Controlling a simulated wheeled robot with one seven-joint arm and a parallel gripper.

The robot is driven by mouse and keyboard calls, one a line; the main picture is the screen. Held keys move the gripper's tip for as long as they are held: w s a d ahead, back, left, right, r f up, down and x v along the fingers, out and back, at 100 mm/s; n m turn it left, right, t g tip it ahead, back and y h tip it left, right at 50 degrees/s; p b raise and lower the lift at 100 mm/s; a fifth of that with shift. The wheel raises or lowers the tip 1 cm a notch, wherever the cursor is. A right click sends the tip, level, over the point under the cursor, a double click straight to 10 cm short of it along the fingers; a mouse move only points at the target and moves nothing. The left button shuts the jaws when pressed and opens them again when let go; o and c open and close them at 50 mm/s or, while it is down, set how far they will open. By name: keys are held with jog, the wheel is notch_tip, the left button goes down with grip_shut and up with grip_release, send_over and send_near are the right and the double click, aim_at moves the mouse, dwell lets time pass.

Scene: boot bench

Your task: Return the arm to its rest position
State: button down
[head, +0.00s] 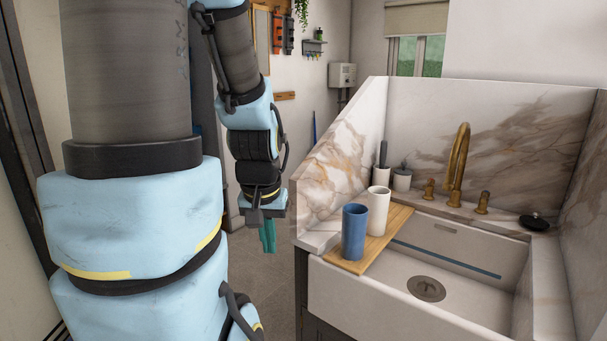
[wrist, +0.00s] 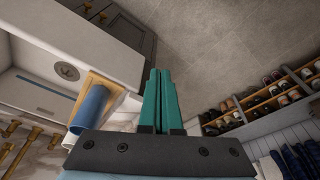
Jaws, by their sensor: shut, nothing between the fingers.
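My gripper (head: 268,237) hangs pointing down over the floor, to the left of the sink unit in the head view. Its teal fingers are together with nothing between them. They also show closed in the wrist view (wrist: 158,85), with bare floor beyond the tips. My arm rises from the gripper along the left of the head view, bent, and apart from the sink and its marble side panel.
A blue cup (head: 354,231) and a white cup (head: 378,211) stand on a wooden board (head: 345,264) across the left side of the white sink (head: 340,296). A brass tap (head: 457,165) stands behind. Floor (wrist: 215,45) between is clear.

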notch_tip(320, 180, down, 22)
jog(key=s+g+b, duration=0.1)
jog(key=s+b, duration=0.1)
jog(key=b, duration=1.7)
notch_tip(320, 180, up, 18)
jog(key=p, duration=1.7)
jog(key=shift+w, duration=0.25)
jog(key=shift+f, duration=0.1)
